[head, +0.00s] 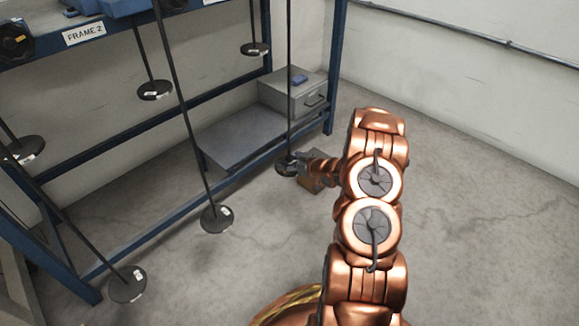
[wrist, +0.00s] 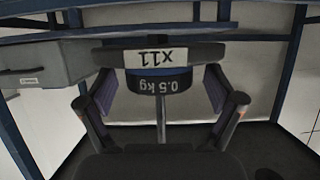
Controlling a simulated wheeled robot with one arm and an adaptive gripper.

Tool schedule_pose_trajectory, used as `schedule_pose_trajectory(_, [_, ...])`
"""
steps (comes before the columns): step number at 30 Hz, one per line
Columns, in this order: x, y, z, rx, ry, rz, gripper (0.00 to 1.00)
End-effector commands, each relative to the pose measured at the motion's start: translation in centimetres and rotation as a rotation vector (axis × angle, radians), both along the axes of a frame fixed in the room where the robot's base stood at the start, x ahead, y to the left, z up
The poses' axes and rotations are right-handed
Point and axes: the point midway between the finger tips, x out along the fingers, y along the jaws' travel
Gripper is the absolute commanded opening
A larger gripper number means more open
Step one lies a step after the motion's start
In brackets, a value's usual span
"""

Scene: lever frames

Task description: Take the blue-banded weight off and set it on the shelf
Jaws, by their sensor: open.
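The blue-banded weight (wrist: 160,84), marked 0.5 kg, rests on a dark hanger dish (wrist: 205,54) labelled X11 in the wrist view, which looks upside down. A thin rod (wrist: 162,125) rises from it. My gripper (wrist: 159,90) is open, one finger on each side of the weight, with visible gaps. In the head view my gripper (head: 312,168) is beside the dish (head: 286,168) at the rod's lower end; the weight is hard to make out there. A low grey shelf (head: 235,138) lies behind and left of it.
A grey drawer box (head: 287,97) with a small blue object (head: 300,80) stands at the back right of the blue frame (head: 336,60). Several other rods with dark dishes (head: 216,218) hang to the left. The floor to the right is clear.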

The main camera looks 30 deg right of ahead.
Motion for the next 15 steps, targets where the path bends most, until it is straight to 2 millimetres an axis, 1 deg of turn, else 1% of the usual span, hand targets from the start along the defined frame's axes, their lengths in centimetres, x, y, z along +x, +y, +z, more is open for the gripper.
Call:
schedule_pose_trajectory(8, [0.24, 0.05, -0.01, -0.001, 0.000, 0.000, 0.92])
schedule_pose_trajectory(15, [0.23, 0.04, -0.01, -0.001, 0.000, 0.000, 0.67])
